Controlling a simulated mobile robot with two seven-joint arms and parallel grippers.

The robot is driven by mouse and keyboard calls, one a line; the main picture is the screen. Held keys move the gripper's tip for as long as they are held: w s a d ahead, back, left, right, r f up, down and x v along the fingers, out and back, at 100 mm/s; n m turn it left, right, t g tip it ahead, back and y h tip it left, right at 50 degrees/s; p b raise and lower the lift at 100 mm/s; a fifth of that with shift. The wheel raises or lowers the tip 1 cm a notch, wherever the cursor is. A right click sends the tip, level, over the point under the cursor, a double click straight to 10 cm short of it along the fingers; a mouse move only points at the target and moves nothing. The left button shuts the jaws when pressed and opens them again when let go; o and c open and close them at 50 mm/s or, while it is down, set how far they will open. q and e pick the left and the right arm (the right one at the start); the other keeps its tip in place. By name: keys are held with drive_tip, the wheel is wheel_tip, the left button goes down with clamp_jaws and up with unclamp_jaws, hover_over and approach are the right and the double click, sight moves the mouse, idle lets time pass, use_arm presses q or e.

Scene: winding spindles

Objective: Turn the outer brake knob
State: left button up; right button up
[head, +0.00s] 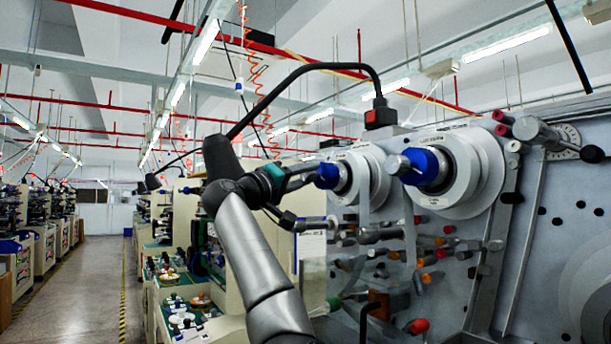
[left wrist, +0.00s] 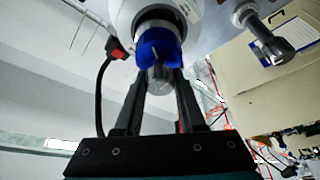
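The left one carries a blue brake knob (head: 328,175) with a silver end, also at the top of the left wrist view (left wrist: 158,46). The nearer spindle on the right has a similar blue knob (head: 428,166). My left gripper (head: 313,174) reaches the left knob from its left. In the left wrist view its two dark fingers (left wrist: 160,80) lie close on either side of the knob's silver end and appear shut on it. My right gripper is out of sight.
A red and black fitting (head: 381,116) with a dark cable sits above the left spindle. Several levers and small coloured knobs (head: 419,326) crowd the panel below. A silver crank-like part (left wrist: 262,31) lies right of the knob in the wrist view. An aisle (head: 75,300) is clear at left.

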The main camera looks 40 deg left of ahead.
use_arm(q)
clamp_jaws()
drive_tip(key=shift+n, duration=0.5)
drive_tip(key=shift+n+g+y+p, duration=0.5)
drive_tip(key=shift+n+p, duration=0.15)
drive_tip(key=shift+n, duration=0.55)
drive_tip(key=n+g+p, duration=0.1)
drive_tip(key=n, duration=0.2)
drive_tip(key=shift+r+y, duration=0.15)
drive_tip(key=shift+y, duration=0.15)
drive_tip(key=n+g+p, duration=0.2)
drive_tip(key=n+p, duration=0.2)
drive_tip(key=n, duration=0.1)
drive_tip(key=shift+n+g+h+p, duration=0.45)
drive_tip(key=shift+n+p, duration=0.25)
drive_tip(key=shift+n, duration=0.3)
drive_tip(key=shift+f+n+g+h, duration=0.25)
drive_tip(key=shift+n+g, duration=0.1)
drive_tip(key=shift+n, duration=0.45)
